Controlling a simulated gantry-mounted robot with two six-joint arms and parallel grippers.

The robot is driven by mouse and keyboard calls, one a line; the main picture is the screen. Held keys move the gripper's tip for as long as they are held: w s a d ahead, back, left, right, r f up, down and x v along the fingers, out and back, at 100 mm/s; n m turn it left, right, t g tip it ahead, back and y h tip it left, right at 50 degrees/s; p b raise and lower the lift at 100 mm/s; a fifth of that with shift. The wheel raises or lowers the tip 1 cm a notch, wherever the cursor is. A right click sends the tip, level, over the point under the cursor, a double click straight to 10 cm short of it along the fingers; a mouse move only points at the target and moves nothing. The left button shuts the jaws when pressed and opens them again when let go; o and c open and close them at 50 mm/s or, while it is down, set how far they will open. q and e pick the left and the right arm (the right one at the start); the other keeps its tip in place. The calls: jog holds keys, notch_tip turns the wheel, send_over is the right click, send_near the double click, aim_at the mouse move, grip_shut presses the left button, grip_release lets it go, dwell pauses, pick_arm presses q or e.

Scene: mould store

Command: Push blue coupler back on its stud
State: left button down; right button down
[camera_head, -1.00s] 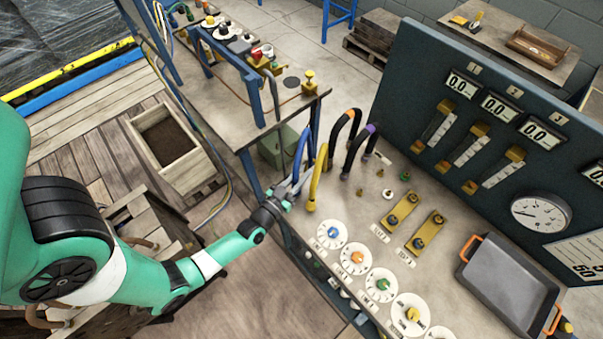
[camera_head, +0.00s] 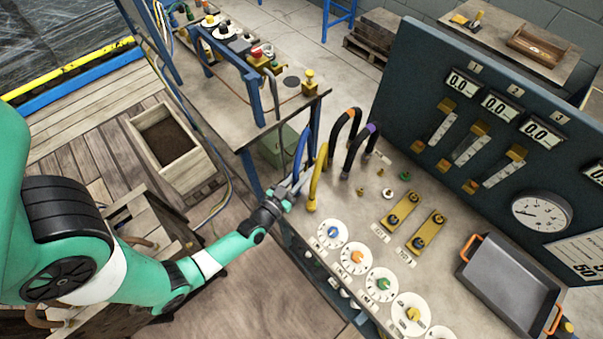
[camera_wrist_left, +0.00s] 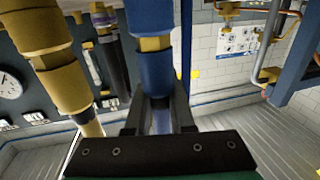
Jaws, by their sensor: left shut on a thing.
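My left gripper (camera_head: 286,194) is at the left end of the control bench, by the row of coloured hoses. In the left wrist view my left gripper (camera_wrist_left: 160,118) is shut on the blue coupler (camera_wrist_left: 153,72), with a finger on each side of its lower part. The coupler is on the lower end of the blue hose (camera_head: 301,157). A yellow band shows on the coupler between its blue parts. The stud under it is hidden by the gripper, so I cannot tell how the coupler sits on it. My right gripper is not in view.
The yellow hose (camera_head: 318,178) stands close to the right of the blue one in the head view. Orange-marked and purple-marked black hoses (camera_head: 357,150) stand behind. Dials (camera_head: 332,234) line the bench front. A grey tray (camera_head: 508,280) lies at the right.

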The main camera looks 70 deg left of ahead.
pick_arm(q)
jog(key=c, duration=0.7)
grip_release()
jog(key=p+v, duration=0.2)
jog(key=v, duration=0.8)
jog(key=shift+s+d, duration=0.25)
jog(key=shift+s+d+f, duration=0.1)
jog(key=shift+s+d, duration=0.05)
jog(key=shift+s, duration=0.3)
jog(key=shift+w, duration=0.1)
